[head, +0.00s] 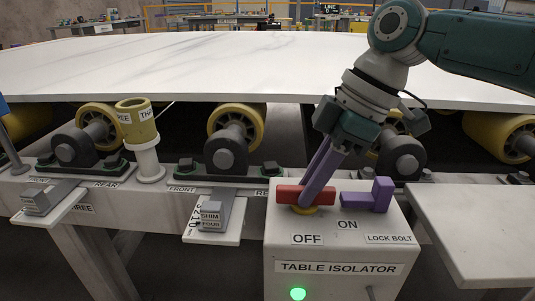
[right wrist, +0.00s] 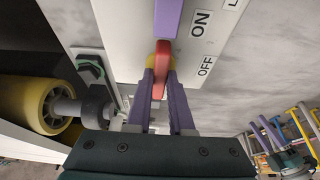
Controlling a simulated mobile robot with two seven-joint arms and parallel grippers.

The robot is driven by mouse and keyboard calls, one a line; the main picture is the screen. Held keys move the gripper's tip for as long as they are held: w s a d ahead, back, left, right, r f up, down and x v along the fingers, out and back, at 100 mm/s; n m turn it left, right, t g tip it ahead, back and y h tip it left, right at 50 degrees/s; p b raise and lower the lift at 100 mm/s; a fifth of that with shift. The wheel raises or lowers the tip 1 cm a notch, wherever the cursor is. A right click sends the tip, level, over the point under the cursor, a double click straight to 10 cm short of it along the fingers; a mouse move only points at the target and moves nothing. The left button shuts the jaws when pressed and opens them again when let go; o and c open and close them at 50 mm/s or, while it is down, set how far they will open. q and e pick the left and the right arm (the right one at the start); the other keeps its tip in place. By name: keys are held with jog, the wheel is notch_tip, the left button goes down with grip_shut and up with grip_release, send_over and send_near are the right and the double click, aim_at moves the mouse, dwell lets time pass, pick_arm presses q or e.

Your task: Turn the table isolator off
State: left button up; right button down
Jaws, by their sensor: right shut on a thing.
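The table isolator box (head: 335,268) stands at the front, with a red handle (head: 291,194) on a yellow base (head: 303,210) on its top. The handle lies crosswise in the head view, behind the OFF label (head: 307,239). The ON label (head: 347,225) is to the right. My right gripper (head: 309,196) reaches down from above, its purple fingers shut on the red handle. The right wrist view shows the handle (right wrist: 160,62) between the fingertips (right wrist: 160,82). A purple lock bolt (head: 368,198) sits just right of the handle. A green lamp (head: 298,294) glows on the front.
The large white slab (head: 200,65) lies behind, above yellow rollers (head: 236,127). A yellow cup-like piece (head: 137,121) stands on a white post at left. Shim blocks (head: 212,215) sit on a ledge left of the box. A bare grey surface (head: 480,225) is at right.

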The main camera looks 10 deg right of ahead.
jog(key=shift+r+p, duration=0.15)
jog(key=shift+p, duration=0.3)
jog(key=m+p, duration=0.2)
jog(key=p, duration=0.1)
jog(key=m+t+h+p, duration=0.1)
jog(key=m+p, duration=0.2)
jog(key=p, duration=0.1)
jog(key=m+t+p, duration=0.1)
jog(key=m+p, duration=0.2)
jog(key=p, duration=0.1)
jog(key=shift+s+a+r+h, duration=0.15)
jog(key=shift+s+a+h, duration=0.1)
jog(key=shift+h, duration=0.15)
jog(key=shift+m+t+p, duration=0.3)
jog(key=shift+m+p, duration=0.3)
jog(key=m+h+p, duration=0.1)
jog(key=m, duration=0.1)
jog(key=shift+a+m, duration=0.1)
jog(key=shift+m, duration=0.3)
jog(key=shift+f+m+t+h+p, duration=0.25)
jog(key=shift+m+h+p, duration=0.25)
jog(key=shift+m, duration=0.3)
jog(key=shift+a+m+h, duration=0.1)
jog(key=shift+m+h, duration=0.3)
jog(key=shift+m, duration=0.8)
jog(key=shift+m+h, duration=0.4)
jog(key=shift+m, duration=0.6)
